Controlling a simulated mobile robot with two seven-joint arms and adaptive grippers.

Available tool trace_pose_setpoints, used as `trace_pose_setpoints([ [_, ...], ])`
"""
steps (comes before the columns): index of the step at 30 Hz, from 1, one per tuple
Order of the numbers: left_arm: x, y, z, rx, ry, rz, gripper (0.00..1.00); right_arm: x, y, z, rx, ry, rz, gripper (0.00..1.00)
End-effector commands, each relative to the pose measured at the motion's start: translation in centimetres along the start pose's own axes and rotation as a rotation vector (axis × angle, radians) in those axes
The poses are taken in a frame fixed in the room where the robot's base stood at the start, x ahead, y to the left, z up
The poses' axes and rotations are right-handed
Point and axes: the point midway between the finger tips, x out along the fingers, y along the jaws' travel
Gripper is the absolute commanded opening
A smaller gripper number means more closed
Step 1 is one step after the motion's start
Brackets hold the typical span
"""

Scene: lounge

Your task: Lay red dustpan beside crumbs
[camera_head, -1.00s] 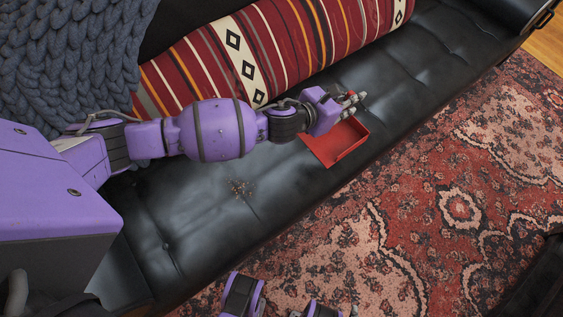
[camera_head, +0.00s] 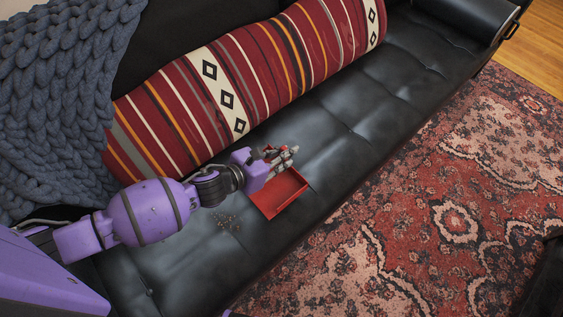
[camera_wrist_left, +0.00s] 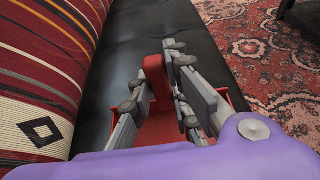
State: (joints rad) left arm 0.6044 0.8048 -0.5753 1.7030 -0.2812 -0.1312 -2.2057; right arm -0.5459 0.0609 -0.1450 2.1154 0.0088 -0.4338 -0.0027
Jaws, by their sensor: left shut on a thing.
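The red dustpan (camera_head: 280,196) is at the black sofa seat, its tray toward the seat's front edge. My left gripper (camera_head: 284,156) is shut on its handle, which shows red between the fingers in the left wrist view (camera_wrist_left: 157,84). Part of the red tray shows behind the fingers there (camera_wrist_left: 238,100). The crumbs (camera_head: 228,221) are a small brown scatter on the seat, just left of the dustpan and apart from it. I cannot tell whether the dustpan touches the seat. My right gripper does not show.
A striped red bolster (camera_head: 250,75) lies along the back of the sofa (camera_head: 350,130). A grey knitted blanket (camera_head: 60,95) hangs at the left. The seat right of the dustpan is clear. A patterned rug (camera_head: 430,210) covers the floor in front.

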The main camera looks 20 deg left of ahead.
Motion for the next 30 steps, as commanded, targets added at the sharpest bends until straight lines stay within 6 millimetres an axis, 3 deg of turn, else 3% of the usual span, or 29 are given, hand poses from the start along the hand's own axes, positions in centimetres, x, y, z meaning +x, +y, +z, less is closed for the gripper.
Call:
trace_pose_setpoints([
  [6, 0.8, 0.1, -3.3, -0.005, 0.003, 0.0, 0.0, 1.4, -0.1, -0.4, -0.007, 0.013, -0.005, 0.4],
  [19, 1.1, 0.2, -3.9, -0.002, 0.002, 0.0, 0.0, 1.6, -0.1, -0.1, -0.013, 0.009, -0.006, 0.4],
  [20, 1.1, 0.2, -3.9, -0.002, 0.003, 0.001, 0.17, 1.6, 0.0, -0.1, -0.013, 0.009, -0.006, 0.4],
  [24, 1.1, 0.2, -3.8, -0.002, 0.003, 0.001, 0.35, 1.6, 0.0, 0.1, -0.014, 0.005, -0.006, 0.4],
  [30, 1.0, 0.2, -3.8, -0.002, 0.003, 0.0, 0.35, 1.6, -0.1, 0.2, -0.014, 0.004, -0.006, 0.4],
])
